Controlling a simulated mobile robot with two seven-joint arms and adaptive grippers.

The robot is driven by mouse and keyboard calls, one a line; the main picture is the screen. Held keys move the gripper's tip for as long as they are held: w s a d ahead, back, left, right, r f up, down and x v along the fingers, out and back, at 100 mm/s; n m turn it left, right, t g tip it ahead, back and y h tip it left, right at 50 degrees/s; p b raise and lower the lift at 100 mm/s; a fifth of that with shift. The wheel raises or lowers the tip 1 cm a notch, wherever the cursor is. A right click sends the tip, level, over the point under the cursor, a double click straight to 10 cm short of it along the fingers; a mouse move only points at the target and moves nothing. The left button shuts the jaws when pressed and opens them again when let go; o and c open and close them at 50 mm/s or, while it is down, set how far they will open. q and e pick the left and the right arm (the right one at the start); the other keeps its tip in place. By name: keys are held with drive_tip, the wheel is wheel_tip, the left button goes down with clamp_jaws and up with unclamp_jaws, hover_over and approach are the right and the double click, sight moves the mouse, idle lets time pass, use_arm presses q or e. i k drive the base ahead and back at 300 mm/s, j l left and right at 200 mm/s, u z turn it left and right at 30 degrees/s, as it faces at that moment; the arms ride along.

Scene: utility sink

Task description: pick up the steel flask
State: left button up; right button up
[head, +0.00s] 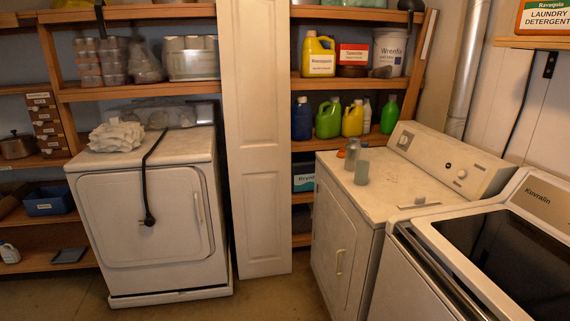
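A small grey, metal-looking flask (352,153) stands upright on the top of the white dryer (400,190) right of centre, near its back left edge. I take it to be the steel flask. A grey-green cylinder (361,173), like a cup or jar, stands just in front of it and to the right, close to it in the picture. A small orange item (341,153) sits at the flask's left side. Neither of my grippers shows in the head view.
A small flat item (419,201) lies on the dryer top. A washer (500,250) with a dark lid stands at the right. Another white machine (150,220) with a black hose stands left. Wooden shelves hold jugs (328,118) behind. The floor in front is clear.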

sight(354, 147)
drive_tip(key=i+j+z, duration=0.1)
drive_tip(key=i+z, duration=0.3)
drive_tip(key=i+j+z, duration=0.15)
drive_tip(key=z, duration=0.3)
drive_tip(key=i+j+z, duration=0.6)
drive_tip(key=j+z, duration=0.25)
drive_tip(key=i+j+z, duration=0.2)
drive_tip(key=j+z, duration=0.2)
